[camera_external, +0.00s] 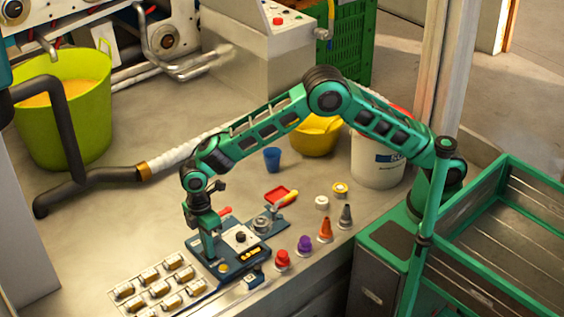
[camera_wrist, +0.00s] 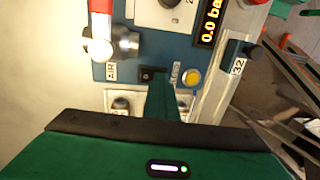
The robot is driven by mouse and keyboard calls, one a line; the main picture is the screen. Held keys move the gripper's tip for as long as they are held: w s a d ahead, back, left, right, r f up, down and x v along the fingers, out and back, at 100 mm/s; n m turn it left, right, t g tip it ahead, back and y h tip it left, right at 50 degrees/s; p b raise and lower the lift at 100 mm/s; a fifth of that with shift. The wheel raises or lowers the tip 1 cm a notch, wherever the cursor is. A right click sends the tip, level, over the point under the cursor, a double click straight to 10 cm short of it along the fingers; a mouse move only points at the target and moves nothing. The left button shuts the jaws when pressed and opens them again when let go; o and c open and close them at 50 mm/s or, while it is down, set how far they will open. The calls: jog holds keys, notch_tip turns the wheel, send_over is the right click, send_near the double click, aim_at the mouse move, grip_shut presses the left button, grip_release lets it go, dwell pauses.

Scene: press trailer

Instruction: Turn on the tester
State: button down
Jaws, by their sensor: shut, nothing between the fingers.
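The tester (camera_external: 264,238) is a blue panel unit on the bench. In the wrist view its panel (camera_wrist: 135,54) carries a display (camera_wrist: 208,22) reading about 0.0 bar, a small black switch (camera_wrist: 150,73), a yellow button (camera_wrist: 192,77) and a red-handled valve (camera_wrist: 101,30) beside an AIR label. My gripper (camera_external: 212,256) points down over the tester's left part. In the wrist view my gripper (camera_wrist: 160,84) is shut and empty, with its tip right by the black switch, between the AIR label and the yellow button. I cannot tell whether it touches the switch, whose lower part is hidden.
A tray of small brass-coloured parts (camera_external: 157,284) lies left of the tester. Red (camera_external: 282,260), purple (camera_external: 305,245) and orange (camera_external: 326,229) nozzles stand to its right. A blue cup (camera_external: 272,159), yellow bowl (camera_external: 316,137) and white bucket (camera_external: 376,165) stand behind.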

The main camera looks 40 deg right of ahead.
jog(key=shift+w, duration=0.75)
notch_tip(320, 180, up, 14)
jog(key=w, duration=0.1)
jog(key=shift+w, duration=0.4)
jog(key=shift+s, duration=0.8)
